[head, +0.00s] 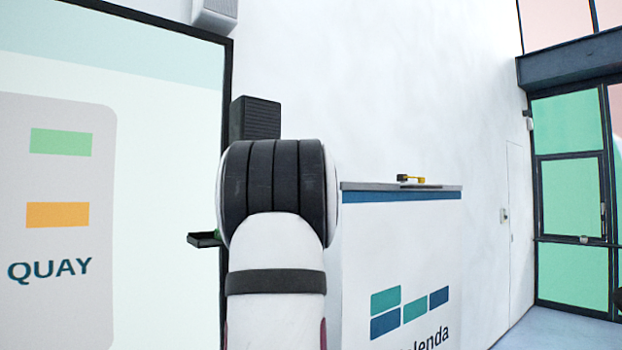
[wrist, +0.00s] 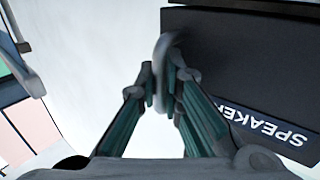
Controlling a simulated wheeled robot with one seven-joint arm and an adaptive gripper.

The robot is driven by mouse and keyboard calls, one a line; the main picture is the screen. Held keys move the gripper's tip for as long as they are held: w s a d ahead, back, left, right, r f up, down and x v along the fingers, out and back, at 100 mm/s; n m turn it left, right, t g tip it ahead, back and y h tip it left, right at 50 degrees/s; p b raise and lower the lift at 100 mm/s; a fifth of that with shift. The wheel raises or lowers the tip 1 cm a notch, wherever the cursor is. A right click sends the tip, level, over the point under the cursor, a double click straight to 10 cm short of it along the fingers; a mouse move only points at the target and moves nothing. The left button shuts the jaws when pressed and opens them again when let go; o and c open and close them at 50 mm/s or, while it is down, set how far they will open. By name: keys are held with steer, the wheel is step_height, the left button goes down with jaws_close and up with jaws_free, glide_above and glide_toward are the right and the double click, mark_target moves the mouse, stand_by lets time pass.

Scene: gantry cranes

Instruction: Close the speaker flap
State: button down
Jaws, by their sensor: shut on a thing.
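In the wrist view, a dark panel (wrist: 255,75) carries the white word "SPEAKER", seen tilted; I take it for the speaker flap. A grey rounded handle (wrist: 162,50) stands at the panel's left edge. My gripper (wrist: 164,88) is shut on this handle, with one finger on each side of it. How far the flap stands open cannot be told. In the head view my arm hides the gripper and the handle.
A black slatted box (head: 255,118) is on the white wall behind my arm. A small dark tray (head: 205,240) juts out at the left, beside a large "QUAY" display (head: 165,200). A white counter (head: 400,240) with a yellow and black item (head: 411,179) stands to the right.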

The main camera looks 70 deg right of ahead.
steer(key=shift+w+r+t+p, duration=0.1)
steer(key=shift+t+p, duration=0.2)
steer(key=shift+p, duration=0.75)
steer(key=c, duration=2)
jaws_free()
steer(key=shift+a, duration=0.15)
steer(key=v, duration=1.2)
